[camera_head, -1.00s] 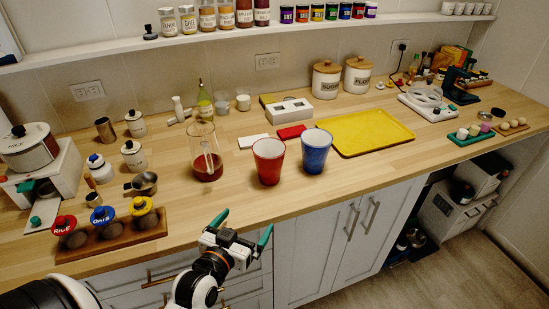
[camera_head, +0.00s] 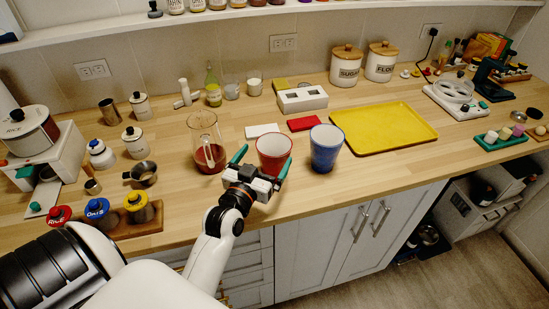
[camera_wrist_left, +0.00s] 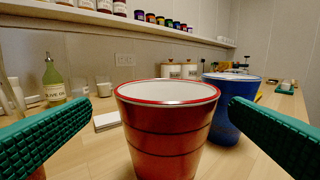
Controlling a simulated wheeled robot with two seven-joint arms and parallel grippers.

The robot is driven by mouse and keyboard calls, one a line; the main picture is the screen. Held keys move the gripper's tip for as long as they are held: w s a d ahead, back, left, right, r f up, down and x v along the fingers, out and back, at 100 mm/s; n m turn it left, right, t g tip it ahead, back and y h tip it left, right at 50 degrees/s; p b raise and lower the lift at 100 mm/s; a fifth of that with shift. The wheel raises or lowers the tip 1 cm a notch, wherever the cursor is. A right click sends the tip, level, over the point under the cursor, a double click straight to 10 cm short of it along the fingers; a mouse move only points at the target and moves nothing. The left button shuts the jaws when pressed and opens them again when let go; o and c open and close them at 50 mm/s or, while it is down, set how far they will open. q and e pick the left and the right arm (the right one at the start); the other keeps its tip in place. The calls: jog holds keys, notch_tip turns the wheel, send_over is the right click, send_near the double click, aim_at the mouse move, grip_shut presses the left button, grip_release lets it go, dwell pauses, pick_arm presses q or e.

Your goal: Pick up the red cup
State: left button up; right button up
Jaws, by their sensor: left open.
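The red cup (camera_head: 273,148) stands upright on the wooden counter, and its white inside shows. In the left wrist view the red cup (camera_wrist_left: 168,135) fills the middle, close to the camera. My left gripper (camera_head: 262,163) is open at the near side of the cup. Its green fingers (camera_wrist_left: 155,118) point toward the cup, one to each side; no grip on it shows. The gripper hides the cup's lower front in the head view. My right gripper is not in view.
A blue cup (camera_head: 326,147) stands close right of the red cup. A glass jug (camera_head: 207,144) with dark red liquid stands left. A yellow tray (camera_head: 383,128) lies further right. A red box (camera_head: 304,123) and white block (camera_head: 262,130) lie behind.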

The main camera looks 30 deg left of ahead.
aim_at(280, 137)
pick_arm(q)
jog(key=w+p, duration=0.1)
jog(key=w, duration=0.3)
jog(key=shift+w, duration=0.15)
jog(key=shift+w+a+f, duration=0.1)
jog(key=shift+w+a, duration=0.1)
jog(key=shift+w, duration=0.25)
jog(key=shift+s, duration=0.1)
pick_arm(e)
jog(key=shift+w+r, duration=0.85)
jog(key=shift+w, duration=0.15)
pick_arm(q)
jog(key=c, duration=1)
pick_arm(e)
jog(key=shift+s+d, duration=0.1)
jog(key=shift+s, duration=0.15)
pick_arm(q)
jog(key=shift+o, duration=0.2)
jog(key=shift+r, duration=0.2)
